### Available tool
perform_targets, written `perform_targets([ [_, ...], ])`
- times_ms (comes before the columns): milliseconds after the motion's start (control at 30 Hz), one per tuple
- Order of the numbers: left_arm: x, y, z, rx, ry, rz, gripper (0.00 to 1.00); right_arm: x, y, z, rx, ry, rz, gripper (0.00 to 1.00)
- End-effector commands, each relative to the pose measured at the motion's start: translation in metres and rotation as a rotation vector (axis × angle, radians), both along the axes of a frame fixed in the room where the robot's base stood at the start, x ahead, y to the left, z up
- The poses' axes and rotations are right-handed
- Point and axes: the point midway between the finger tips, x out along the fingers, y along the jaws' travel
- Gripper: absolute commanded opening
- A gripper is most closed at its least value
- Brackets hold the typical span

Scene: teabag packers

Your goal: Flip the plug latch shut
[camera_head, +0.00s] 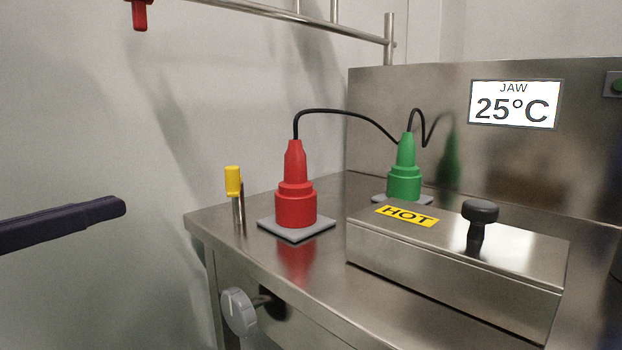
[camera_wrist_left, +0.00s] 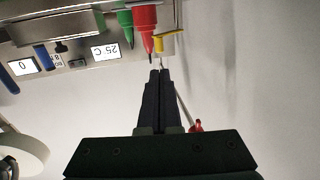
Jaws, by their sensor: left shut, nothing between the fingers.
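The red plug (camera_head: 295,195) stands upright on a grey square plate (camera_head: 318,236) at the left end of the steel bench; it also shows in the left wrist view (camera_wrist_left: 146,20). Beside it, to its left, a yellow-handled latch (camera_head: 233,181) stands upright on a thin metal post, apart from the plug; the yellow part also shows in the left wrist view (camera_wrist_left: 161,43). A green plug (camera_head: 405,170) stands farther back. My left gripper (camera_head: 120,206) is shut and empty, in the air left of the bench, clear of the latch. My right gripper is not in view.
A steel jaw block (camera_head: 455,262) with a HOT label and a black knob (camera_head: 479,212) stands right of the red plug. A grey round knob (camera_head: 239,311) sticks out from the bench front. Black cables arch above the plugs. A rail (camera_head: 330,28) runs above.

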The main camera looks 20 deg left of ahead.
Motion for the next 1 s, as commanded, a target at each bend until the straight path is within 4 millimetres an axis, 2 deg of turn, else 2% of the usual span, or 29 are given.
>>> perform_targets([
  [800,0.1,-0.022,0.002,-0.003,-0.005,-0.001,0.0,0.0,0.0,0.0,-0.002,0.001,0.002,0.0],
  [1000,0.118,-0.027,0.001,-0.001,-0.002,-0.002,0.0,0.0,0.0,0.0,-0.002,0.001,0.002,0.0],
])
